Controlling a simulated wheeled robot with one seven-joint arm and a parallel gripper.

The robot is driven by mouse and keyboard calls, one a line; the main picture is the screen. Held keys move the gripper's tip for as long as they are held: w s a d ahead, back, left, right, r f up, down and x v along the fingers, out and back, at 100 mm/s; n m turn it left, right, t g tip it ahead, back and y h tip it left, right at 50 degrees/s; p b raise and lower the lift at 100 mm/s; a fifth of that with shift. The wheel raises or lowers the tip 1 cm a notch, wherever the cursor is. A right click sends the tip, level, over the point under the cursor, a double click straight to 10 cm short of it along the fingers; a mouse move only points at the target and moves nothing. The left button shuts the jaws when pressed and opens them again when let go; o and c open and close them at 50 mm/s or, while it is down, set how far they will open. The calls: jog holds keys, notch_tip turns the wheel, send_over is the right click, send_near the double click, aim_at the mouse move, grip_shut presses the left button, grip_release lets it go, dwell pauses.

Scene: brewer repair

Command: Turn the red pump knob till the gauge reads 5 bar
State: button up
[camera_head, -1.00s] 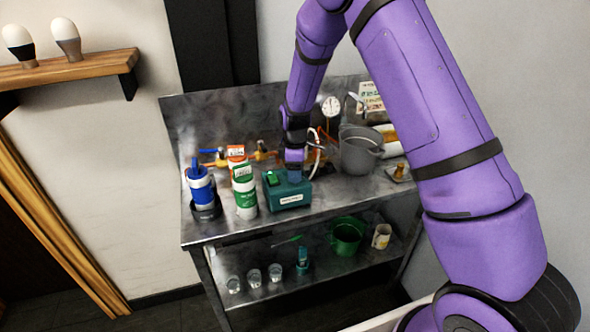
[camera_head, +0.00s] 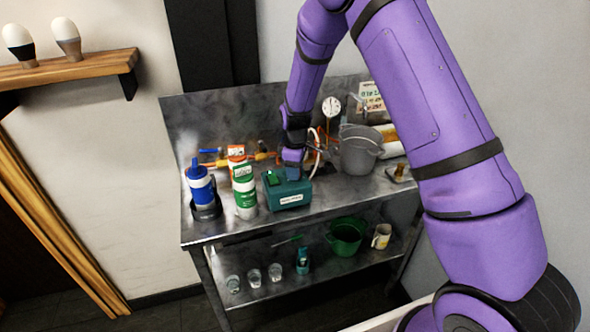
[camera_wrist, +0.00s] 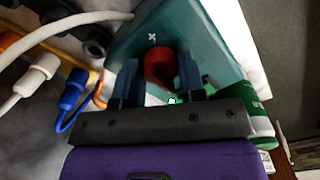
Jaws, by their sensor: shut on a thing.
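The red pump knob (camera_wrist: 158,68) sits on the teal pump box (camera_wrist: 213,42) in the wrist view. My gripper (camera_wrist: 158,80) has its two blue-grey fingers on either side of the knob, shut on it. In the head view the teal pump box (camera_head: 289,194) stands on the steel bench, and my gripper (camera_head: 292,168) reaches down to its back right part, hiding the knob there. The round white gauge (camera_head: 331,107) stands behind the box against the back panel. Its needle is too small to read.
A blue-and-white bottle (camera_head: 201,190) and a green-and-white bottle (camera_head: 244,190) stand left of the box. A grey bucket (camera_head: 358,152) stands to its right. Hoses and orange pipes run behind. The lower shelf holds small glasses and a green bucket (camera_head: 346,238).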

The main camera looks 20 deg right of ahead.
jog(key=m, duration=1.4)
jog(key=shift+m, duration=0.3)
jog(key=m, duration=0.3)
jog(key=shift+m, duration=0.3)
jog(key=m, duration=0.3)
jog(key=shift+m, duration=0.3)
jog(key=m, duration=0.6)
jog(key=o, duration=0.9)
